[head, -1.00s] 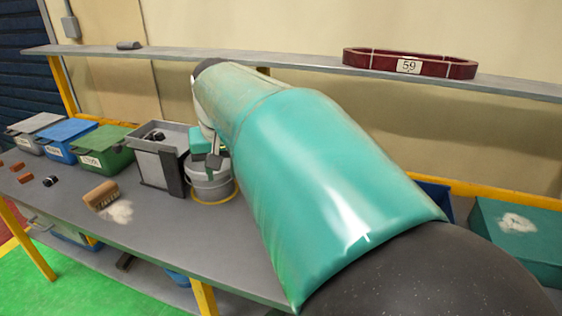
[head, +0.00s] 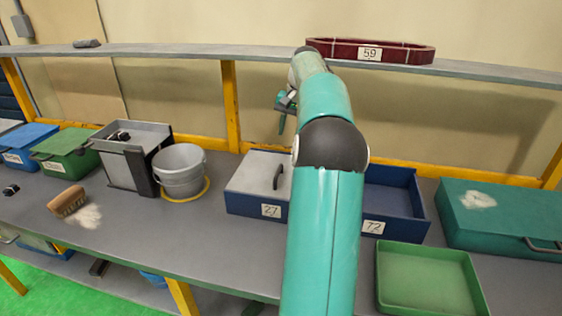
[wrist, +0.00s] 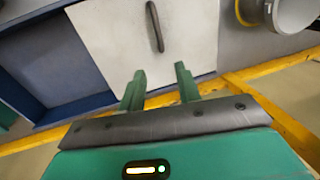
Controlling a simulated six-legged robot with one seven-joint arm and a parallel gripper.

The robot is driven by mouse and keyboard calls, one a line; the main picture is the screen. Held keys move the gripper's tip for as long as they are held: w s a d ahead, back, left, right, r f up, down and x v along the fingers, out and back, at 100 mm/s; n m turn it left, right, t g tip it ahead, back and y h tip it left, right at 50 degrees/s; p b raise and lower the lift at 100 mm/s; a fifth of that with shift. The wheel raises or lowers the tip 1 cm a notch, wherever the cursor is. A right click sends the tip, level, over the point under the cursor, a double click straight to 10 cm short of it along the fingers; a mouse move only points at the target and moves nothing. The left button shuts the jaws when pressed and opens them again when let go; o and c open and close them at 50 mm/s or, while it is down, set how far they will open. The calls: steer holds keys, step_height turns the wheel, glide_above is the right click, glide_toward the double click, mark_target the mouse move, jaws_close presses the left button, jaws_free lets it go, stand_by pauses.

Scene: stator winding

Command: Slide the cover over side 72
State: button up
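A long blue box stands on the bench, with label 27 (head: 271,210) on its left part and label 72 (head: 373,227) on its right part. A light grey cover (head: 247,177) with a dark upright handle (head: 278,176) lies over side 27. Side 72 (head: 392,198) is uncovered and looks empty; my arm hides the middle of the box. My gripper (head: 284,108) is above and behind the box. In the wrist view, my gripper's (wrist: 160,88) two green fingers are apart with nothing between them. The cover (wrist: 110,30) and its handle (wrist: 155,27) lie beyond the fingertips, apart from them.
A grey bucket (head: 181,172) and a grey bin (head: 118,168) stand left of the box. A green tray (head: 430,280) is at front right and a teal case (head: 500,220) at right.

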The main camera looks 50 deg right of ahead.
mark_target(280, 166)
steer(key=f, duration=0.4)
steer(key=w+f, duration=0.1)
steer(key=f, duration=0.3)
steer(key=w+a+f, duration=0.1)
steer(key=f, duration=0.2)
steer(key=shift+w+f, duration=0.15)
steer(key=shift+f, duration=0.25)
jaws_close()
